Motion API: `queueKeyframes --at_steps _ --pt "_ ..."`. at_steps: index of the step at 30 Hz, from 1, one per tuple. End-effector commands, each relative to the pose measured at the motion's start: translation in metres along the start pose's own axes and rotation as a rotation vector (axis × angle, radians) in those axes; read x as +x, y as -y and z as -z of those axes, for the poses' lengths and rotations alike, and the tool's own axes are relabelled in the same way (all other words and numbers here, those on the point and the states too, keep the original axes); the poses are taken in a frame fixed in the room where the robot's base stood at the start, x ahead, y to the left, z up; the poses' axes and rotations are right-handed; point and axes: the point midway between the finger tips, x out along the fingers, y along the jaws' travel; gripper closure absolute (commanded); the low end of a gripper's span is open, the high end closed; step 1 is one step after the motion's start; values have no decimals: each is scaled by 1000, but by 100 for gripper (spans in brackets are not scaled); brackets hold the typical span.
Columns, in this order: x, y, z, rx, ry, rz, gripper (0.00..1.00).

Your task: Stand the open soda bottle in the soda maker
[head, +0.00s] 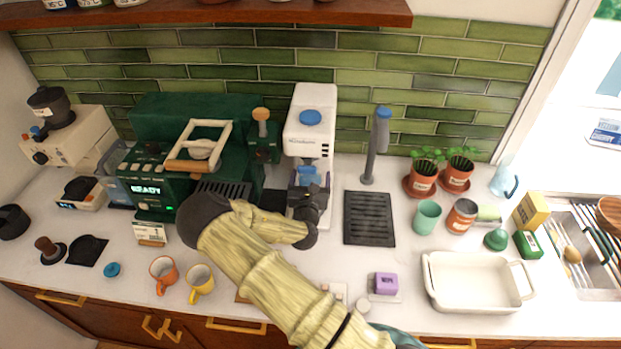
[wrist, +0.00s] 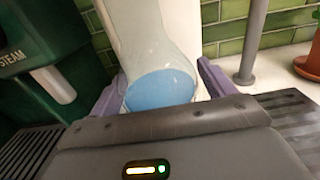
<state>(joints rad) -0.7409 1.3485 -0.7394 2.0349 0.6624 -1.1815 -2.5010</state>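The soda maker (head: 312,100) is a tall white machine with a blue round top button, against the green tiles in the head view. The clear soda bottle with blue liquid (wrist: 160,88) is between my purple fingers in the wrist view, its neck running up out of frame. My gripper (head: 308,183) is at the front of the soda maker, under its head. My fingers touch both sides of the bottle and appear shut on it. The bottle's top and base are hidden, so I cannot tell whether it is seated in the machine.
A green coffee machine (head: 150,190) stands close on the left. A grey post (head: 376,145) and a black drip tray (head: 369,218) are on the right. Orange (head: 163,272) and yellow (head: 200,283) mugs, a small blue cap (head: 112,269) and a white dish (head: 475,299) are nearer the front.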

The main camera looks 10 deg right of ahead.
Motion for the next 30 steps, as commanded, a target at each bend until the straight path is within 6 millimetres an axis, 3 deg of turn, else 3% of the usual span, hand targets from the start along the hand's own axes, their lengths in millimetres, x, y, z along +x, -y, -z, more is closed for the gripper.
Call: queueKeyframes --at_steps 8,11,30 --pt "0 0 -5 1 0 0 18" --pt "-10 -1 -1 -1 0 -1 18" --pt "-114 0 -1 -1 0 -1 18"
